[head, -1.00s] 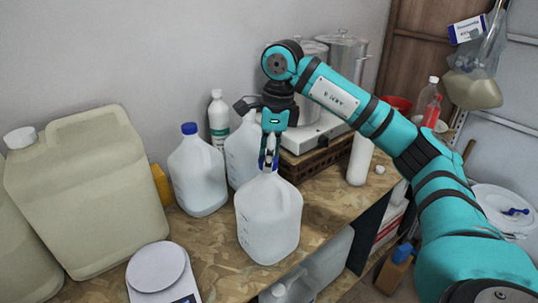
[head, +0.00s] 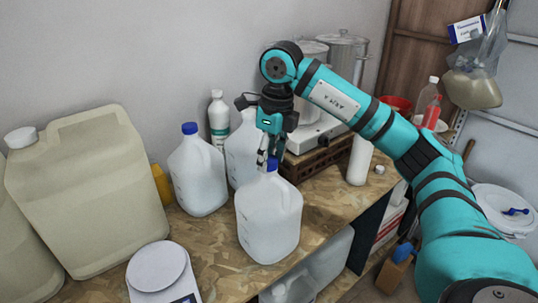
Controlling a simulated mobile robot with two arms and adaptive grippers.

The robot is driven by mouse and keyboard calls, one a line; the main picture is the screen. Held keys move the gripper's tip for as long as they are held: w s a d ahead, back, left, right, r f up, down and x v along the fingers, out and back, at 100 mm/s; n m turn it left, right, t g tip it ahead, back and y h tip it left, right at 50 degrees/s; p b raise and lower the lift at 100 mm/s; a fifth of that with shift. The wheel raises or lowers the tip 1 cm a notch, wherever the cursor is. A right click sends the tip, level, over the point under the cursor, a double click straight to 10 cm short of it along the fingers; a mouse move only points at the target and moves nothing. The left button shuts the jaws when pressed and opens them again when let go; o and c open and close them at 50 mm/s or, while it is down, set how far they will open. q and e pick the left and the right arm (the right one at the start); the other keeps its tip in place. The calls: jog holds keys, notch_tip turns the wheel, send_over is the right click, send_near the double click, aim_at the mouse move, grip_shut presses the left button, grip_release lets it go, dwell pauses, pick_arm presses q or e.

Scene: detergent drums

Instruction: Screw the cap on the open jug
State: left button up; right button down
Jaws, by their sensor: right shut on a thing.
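The front jug (head: 268,222) is a translucent white jug standing upright near the front edge of the wooden worktop. A blue cap (head: 272,165) sits at its mouth, partly hidden by my fingers. My right gripper (head: 267,160) points down over the mouth and is shut on this cap. The cap looks level, but I cannot tell how far it is threaded. My left gripper is not in view.
A blue-capped jug (head: 198,182) and another jug (head: 239,150) stand close behind. A large beige canister (head: 90,195) and a scale (head: 158,268) are left. A white cylinder (head: 360,160) stands right, near the worktop's edge.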

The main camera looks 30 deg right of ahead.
jog(key=shift+f+m, duration=0.15)
jog(key=shift+m, duration=0.15)
jog(key=shift+s, duration=0.1)
jog(key=m, duration=0.5)
jog(key=shift+f+m+h, duration=0.1)
jog(key=shift+m+h, duration=0.2)
jog(key=shift+m, duration=0.1)
jog(key=m, duration=0.3)
jog(key=shift+a+p, duration=0.1)
jog(key=shift+p, duration=0.25)
jog(key=m, duration=0.2)
jog(key=shift+m+h, duration=0.4)
jog(key=c, duration=1)
grip_release()
jog(key=shift+o, duration=0.2)
